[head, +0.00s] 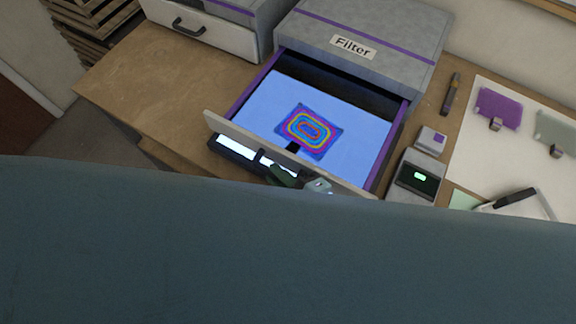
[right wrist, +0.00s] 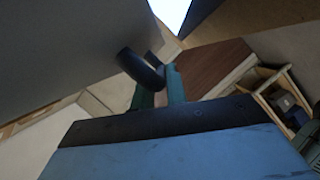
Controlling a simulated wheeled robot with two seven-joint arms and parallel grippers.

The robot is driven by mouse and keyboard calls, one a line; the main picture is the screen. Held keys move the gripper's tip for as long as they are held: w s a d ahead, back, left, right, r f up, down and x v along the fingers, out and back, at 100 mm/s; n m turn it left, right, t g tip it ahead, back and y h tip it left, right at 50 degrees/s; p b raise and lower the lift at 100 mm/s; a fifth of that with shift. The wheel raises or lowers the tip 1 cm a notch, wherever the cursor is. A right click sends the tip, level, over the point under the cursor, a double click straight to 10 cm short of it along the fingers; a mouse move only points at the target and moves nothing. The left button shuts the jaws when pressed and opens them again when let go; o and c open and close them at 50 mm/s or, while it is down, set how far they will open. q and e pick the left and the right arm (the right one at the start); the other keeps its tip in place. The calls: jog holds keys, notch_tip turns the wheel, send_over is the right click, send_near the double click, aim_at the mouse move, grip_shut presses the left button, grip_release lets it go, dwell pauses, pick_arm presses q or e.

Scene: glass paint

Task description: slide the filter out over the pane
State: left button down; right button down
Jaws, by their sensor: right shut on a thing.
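The filter is a drawer-like frame with purple sides and a pale front board (head: 222,124), pulled out of the grey box marked "Filter" (head: 365,30). Inside it shows a light-blue surface (head: 260,100). The pane (head: 310,130), with coloured rings and a dark tab, shows within that frame, tinted blue. My right gripper (head: 285,178) is at the front board's outer side, shut on its dark handle. The right wrist view shows the green fingers (right wrist: 158,92) at the curved black handle (right wrist: 140,70). My left gripper is not in view.
A bright strip (head: 236,147) shows below the front board. A small device with a green display (head: 418,178) stands close to the right. A white sheet (head: 480,165) with a purple piece (head: 498,108) lies farther right. The table (head: 150,85) is clear at left.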

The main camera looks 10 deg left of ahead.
jog(key=c, duration=1.4)
grip_release()
jog(key=v, duration=1.3)
jog(key=shift+s+d, duration=0.15)
jog(key=shift+d, duration=0.05)
jog(key=shift+s+f, duration=0.1)
